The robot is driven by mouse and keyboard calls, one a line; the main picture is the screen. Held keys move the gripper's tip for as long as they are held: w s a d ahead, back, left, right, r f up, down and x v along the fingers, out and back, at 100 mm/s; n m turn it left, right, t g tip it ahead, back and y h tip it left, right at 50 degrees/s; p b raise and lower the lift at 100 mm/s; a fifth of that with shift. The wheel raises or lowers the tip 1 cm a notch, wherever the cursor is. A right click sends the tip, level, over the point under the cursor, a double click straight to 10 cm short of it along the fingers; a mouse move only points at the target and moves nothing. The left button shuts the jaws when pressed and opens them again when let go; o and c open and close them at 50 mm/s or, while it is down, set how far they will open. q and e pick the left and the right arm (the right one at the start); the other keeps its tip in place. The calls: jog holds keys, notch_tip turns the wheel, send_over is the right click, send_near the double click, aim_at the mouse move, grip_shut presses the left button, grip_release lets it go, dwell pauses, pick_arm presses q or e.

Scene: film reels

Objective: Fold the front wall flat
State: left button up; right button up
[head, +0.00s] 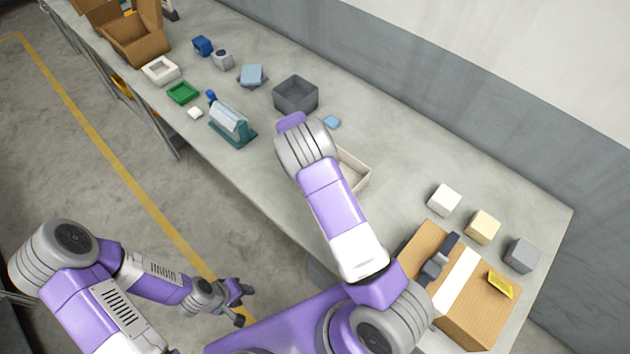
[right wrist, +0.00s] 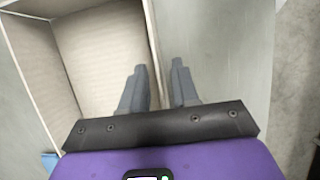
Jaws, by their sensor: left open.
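A beige open box (head: 356,168) stands on the workbench in the head view, partly hidden by my right arm. The right wrist view shows its inside and walls close up (right wrist: 100,50). One upright wall (right wrist: 152,40) runs down between the fingers of my right gripper (right wrist: 160,88). The gripper is open, with one finger over the inside of the box and the other outside; I cannot tell whether either touches the wall. In the head view the right gripper is hidden behind its arm. My left gripper (head: 244,304) is open and empty, low over the floor beside the bench.
The workbench (head: 400,140) also holds a grey bin (head: 296,96), a teal stand (head: 232,124), a green tray (head: 183,92) and a blue piece (head: 332,121). A cardboard box (head: 470,325) and several blocks are at right. A grey wall (head: 450,80) stands behind.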

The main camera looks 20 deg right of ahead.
grip_shut()
jog(key=shift+a, duration=0.1)
jog(key=shift+s+a+f+m+t+h, duration=0.15)
jog(key=shift+a+t+h, duration=0.2)
jog(key=shift+h, duration=0.3)
jog(key=shift+s+a+m+t+h, duration=0.15)
jog(key=shift+a+h, duration=0.25)
jog(key=shift+h, duration=0.25)
jog(key=shift+s+a+f+m+t+h+b, duration=0.2)
jog(key=shift+a+m+t+h+b, duration=0.15)
jog(key=shift+h+b, duration=0.45)
jog(key=shift+s+a+f+m+t+h+b, duration=0.2)
jog(key=shift+a+h+b, duration=0.3)
jog(key=shift+h, duration=0.5)
